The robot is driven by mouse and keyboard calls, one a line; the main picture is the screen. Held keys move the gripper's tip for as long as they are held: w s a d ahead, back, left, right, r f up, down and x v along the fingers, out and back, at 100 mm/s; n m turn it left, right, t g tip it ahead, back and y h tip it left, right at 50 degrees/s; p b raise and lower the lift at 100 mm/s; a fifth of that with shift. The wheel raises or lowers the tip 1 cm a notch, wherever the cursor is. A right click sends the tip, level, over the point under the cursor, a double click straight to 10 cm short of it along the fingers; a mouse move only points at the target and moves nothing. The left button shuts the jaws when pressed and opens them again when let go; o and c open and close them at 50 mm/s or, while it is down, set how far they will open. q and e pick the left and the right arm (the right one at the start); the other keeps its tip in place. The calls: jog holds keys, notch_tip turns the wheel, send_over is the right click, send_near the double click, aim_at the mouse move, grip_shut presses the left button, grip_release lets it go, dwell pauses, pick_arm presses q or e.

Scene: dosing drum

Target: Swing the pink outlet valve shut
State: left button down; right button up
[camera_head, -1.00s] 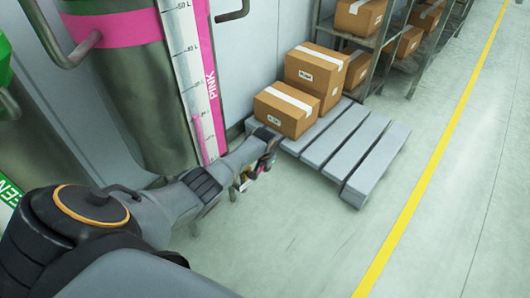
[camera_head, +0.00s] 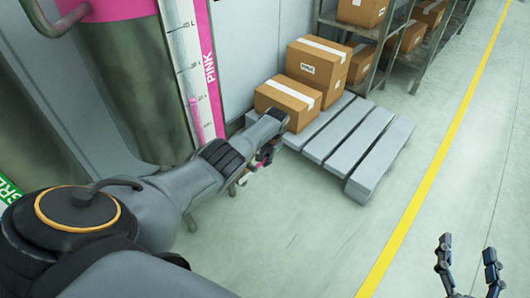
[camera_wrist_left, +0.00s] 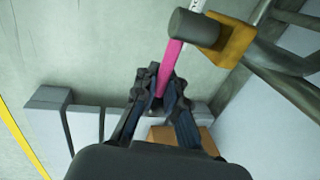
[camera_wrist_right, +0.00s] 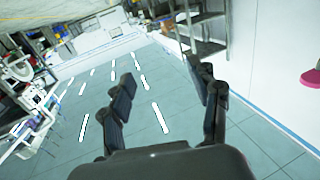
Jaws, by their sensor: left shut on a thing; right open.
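The pink outlet valve shows in the left wrist view as a pink lever (camera_wrist_left: 173,60) joined to a grey round hub and a brass-yellow body (camera_wrist_left: 232,40). My left gripper (camera_wrist_left: 162,86) is shut on the free end of the lever. In the head view my left forearm hides most of the valve, and the left gripper (camera_head: 266,156) shows only in part beyond it, low beside the pink-labelled steel drum (camera_head: 135,75). My right gripper (camera_head: 468,262) is open and empty at the lower right, over bare floor; its spread fingers also show in the right wrist view (camera_wrist_right: 165,90).
A grey pallet (camera_head: 372,150) with cardboard boxes (camera_head: 287,103) stands just beyond the left gripper. A shelf rack (camera_head: 388,45) with more boxes is behind it. A green-labelled drum (camera_head: 25,120) is at the far left. The floor around the yellow line (camera_head: 440,150) is clear.

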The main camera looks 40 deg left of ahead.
pick_arm(q)
jog(key=shift+w+r, duration=0.3)
jog(key=shift+w, duration=0.2)
pick_arm(e)
jog(key=shift+a+r+t+y, duration=0.15)
jog(key=shift+r+t+y, duration=0.25)
jog(key=shift+r, duration=0.55)
pick_arm(q)
jog(key=c, duration=1.4)
grip_release()
jog(key=shift+d, duration=0.1)
jog(key=shift+o, duration=0.3)
jog(key=shift+f, duration=0.2)
pick_arm(e)
jog(key=shift+h, duration=0.3)
pick_arm(q)
jog(key=shift+s, duration=0.15)
pick_arm(e)
jog(key=shift+f, duration=0.1)
pick_arm(q)
jog(key=shift+r, duration=0.25)
notch_tip(320, 180, up, 11)
jog(key=d, duration=0.2)
jog(key=shift+d+r, duration=0.2)
jog(key=shift+d, duration=0.05)
